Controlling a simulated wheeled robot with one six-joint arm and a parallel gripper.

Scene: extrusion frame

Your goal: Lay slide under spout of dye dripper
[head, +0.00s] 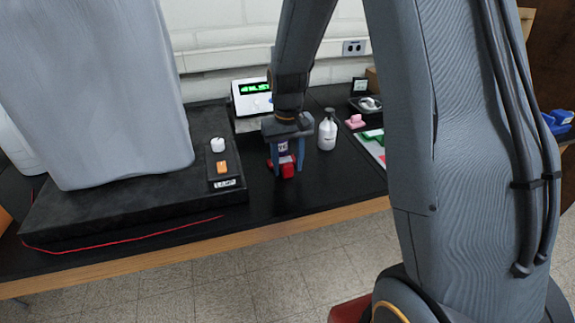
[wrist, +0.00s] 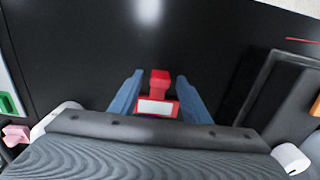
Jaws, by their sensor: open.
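My gripper (head: 284,165) is open and points down over the black bench. Its blue fingers stand on either side of a red device, perhaps the dye dripper (head: 287,169). The device has a purple and white part above its red foot. In the wrist view the red device (wrist: 160,82) lies between the open fingers (wrist: 157,88), with dark gaps at both sides. A white rectangle (wrist: 155,107) shows on or against its red body; I cannot tell whether it is a label or the slide. The gripper body hides the device's upper part. No slide is clearly recognisable.
A white bottle (head: 327,132) stands just right of my gripper. A display device (head: 252,97) is behind. A small dark tray (head: 226,184) with white and orange items lies on the raised black slab (head: 130,204) at left. Pink (head: 355,122) and green items are at right.

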